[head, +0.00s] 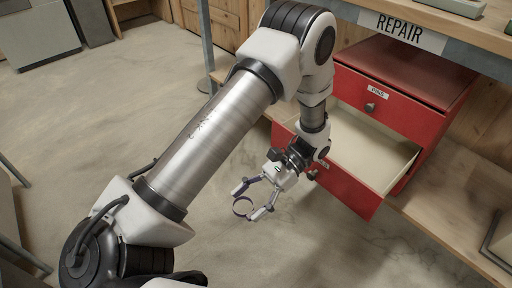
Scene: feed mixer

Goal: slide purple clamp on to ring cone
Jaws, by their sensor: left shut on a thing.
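My left gripper (251,201) hangs in open air in front of a red drawer unit, its fingers pointing down and to the left. It is shut on the purple clamp (235,206), a thin dark purple ring that sits between the fingertips. The clamp is above the floor and touches nothing else that I can see. No ring cone shows in this view. My right gripper is not in view.
The red drawer unit (427,82) stands under a bench marked REPAIR (403,27). Its lower drawer (368,149) is pulled out beside my left wrist and looks empty where visible. A wooden shelf (455,224) runs at right. Bare concrete floor (80,120) lies left.

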